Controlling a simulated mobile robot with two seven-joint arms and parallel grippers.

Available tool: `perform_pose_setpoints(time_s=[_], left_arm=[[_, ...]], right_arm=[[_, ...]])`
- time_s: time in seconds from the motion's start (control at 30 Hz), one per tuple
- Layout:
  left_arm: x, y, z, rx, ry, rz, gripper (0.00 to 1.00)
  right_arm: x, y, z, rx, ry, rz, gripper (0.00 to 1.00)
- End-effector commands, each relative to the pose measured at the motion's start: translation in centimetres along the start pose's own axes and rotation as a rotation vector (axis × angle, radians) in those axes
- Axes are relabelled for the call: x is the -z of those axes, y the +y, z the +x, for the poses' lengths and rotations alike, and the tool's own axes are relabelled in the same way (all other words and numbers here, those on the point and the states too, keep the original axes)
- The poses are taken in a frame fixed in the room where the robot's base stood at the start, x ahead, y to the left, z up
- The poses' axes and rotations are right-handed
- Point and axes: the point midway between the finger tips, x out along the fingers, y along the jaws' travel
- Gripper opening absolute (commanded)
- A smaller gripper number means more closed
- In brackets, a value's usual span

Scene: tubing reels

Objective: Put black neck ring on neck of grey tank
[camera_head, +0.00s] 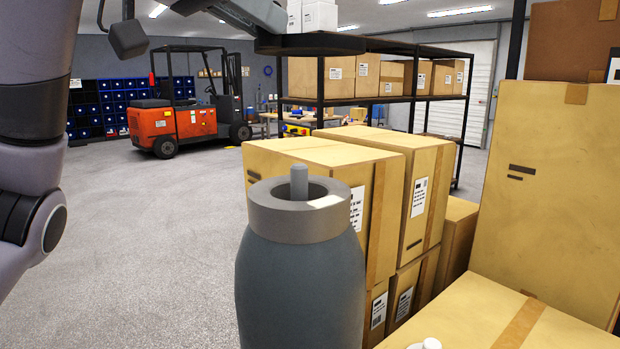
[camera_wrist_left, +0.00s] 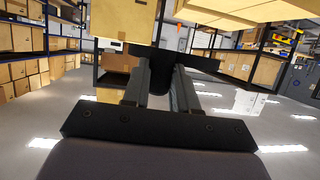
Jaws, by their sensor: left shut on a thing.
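The grey tank (camera_head: 300,290) stands upright at the lower middle of the head view. Its neck is a lighter grey collar (camera_head: 300,222) with a short pin (camera_head: 299,182) standing up in its opening. My left gripper (camera_head: 258,28) is at the top of the head view, above the tank neck in the picture. It is shut on the black neck ring (camera_head: 315,45), which is seen nearly edge-on and is apart from the neck. In the left wrist view the fingers (camera_wrist_left: 163,82) close on the black ring (camera_wrist_left: 200,62). My right gripper is not in view.
Stacked cardboard boxes (camera_head: 400,185) stand close behind and right of the tank, with a tall box (camera_head: 553,180) at the far right. A shelf (camera_head: 390,101) is behind. An orange forklift (camera_head: 178,122) is at the back left. The floor (camera_head: 150,240) left of the tank is clear.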

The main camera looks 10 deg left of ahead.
Motion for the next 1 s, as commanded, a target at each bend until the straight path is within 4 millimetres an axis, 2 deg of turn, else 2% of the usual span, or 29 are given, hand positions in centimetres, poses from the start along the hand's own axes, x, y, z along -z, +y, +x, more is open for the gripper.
perform_pose_setpoints(time_s=[0.17,0.7,0.8,1.0], left_arm=[[-2.0,-0.1,0.9,0.001,-0.001,0.001,0.00],[-12.2,-0.1,5.1,0.000,-0.003,-0.001,0.00],[-13.6,0.0,5.6,0.000,-0.002,-0.001,0.00],[-14.9,-0.1,6.2,0.001,0.000,-0.001,0.00]], right_arm=[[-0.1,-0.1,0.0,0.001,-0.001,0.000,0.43],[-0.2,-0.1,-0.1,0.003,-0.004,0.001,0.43],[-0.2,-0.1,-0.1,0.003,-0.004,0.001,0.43],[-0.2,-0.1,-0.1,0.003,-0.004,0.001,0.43]])
